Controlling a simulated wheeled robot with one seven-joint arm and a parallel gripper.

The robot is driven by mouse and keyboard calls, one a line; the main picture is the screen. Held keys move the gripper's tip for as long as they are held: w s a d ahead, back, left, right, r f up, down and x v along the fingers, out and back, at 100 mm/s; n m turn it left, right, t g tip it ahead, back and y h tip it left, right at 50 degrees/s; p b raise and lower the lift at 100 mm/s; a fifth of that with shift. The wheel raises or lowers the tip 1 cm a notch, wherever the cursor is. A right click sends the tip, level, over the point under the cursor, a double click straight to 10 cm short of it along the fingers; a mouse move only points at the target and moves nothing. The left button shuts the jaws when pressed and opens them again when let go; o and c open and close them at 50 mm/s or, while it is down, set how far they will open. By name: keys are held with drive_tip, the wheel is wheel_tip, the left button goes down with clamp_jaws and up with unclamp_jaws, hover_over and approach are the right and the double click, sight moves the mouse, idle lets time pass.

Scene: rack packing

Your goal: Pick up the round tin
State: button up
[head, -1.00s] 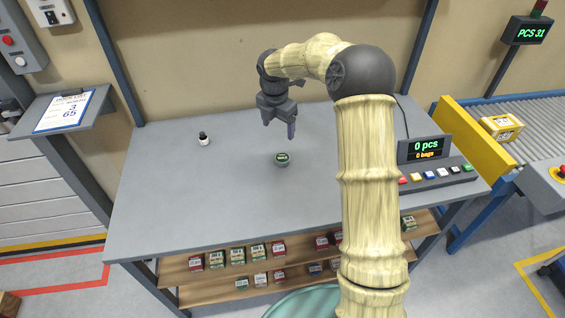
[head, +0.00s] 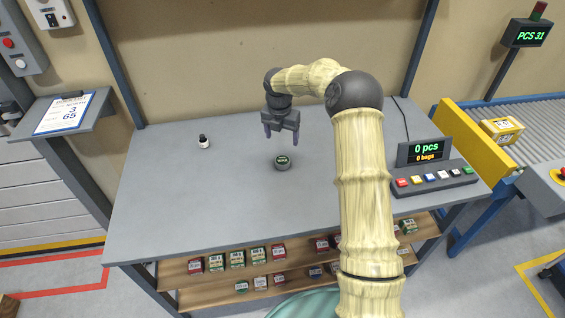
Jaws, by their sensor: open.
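The round tin (head: 282,163) is small and dark with a green label on its lid. It sits flat on the grey table (head: 190,200), near the middle. My gripper (head: 282,139) is open and empty, with its two fingers pointing down. In the head view the fingertips show just behind and above the tin, apart from it. The exact height over the table is hard to tell.
A small bottle with a black cap (head: 204,142) stands left on the table. A display with a button panel (head: 432,178) stands at the right. Several small boxes (head: 237,260) line the shelf below the front edge. The table around the tin is clear.

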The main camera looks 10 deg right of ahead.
hover_over(282, 160)
drive_tip(key=f, duration=0.6)
drive_tip(key=shift+s+f, duration=0.3)
drive_tip(key=shift+f, duration=0.05)
drive_tip(key=shift+w+f+p, duration=0.15)
drive_tip(key=shift+f+p, duration=0.3)
drive_tip(key=shift+f, duration=0.85)
drive_tip(key=shift+w+f+p, duration=0.1)
drive_tip(key=shift+f+p, duration=0.3)
drive_tip(key=shift+f, duration=0.9)
drive_tip(key=c, duration=1.1)
